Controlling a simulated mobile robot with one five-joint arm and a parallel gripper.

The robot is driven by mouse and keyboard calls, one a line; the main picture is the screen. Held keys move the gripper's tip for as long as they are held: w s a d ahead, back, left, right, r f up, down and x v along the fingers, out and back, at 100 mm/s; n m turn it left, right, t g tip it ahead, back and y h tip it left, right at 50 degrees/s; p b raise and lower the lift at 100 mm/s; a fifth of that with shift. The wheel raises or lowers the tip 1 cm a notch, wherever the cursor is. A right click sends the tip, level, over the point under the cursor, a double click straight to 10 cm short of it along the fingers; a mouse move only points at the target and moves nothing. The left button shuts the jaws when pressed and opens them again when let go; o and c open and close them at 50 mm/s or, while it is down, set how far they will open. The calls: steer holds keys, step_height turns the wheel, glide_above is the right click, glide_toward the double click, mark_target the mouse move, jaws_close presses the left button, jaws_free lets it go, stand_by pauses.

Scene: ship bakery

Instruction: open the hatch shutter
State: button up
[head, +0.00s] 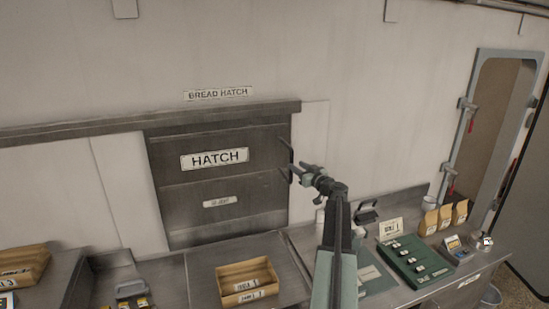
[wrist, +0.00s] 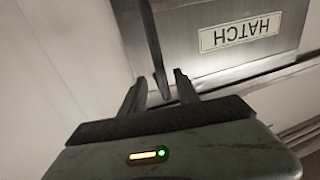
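The grey metal hatch shutter (head: 228,185) fills its opening in the wall and looks closed. It has a HATCH sign (head: 214,158), which shows upside down in the wrist view (wrist: 240,32). A dark bar handle (head: 286,150) stands at the shutter's right edge; it also shows in the wrist view (wrist: 153,40). My gripper (head: 297,172) is at the handle's lower part. In the wrist view my gripper (wrist: 160,82) has its fingers apart, with the handle's end between them.
Below the hatch is a metal counter (head: 205,262) with a bread crate (head: 247,281). Another crate (head: 22,266) stands at the left.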

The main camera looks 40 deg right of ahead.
steer(key=x, duration=0.8)
steer(key=shift+w+r, duration=0.1)
steer(key=shift+a, duration=0.1)
jaws_close()
stand_by(1.2)
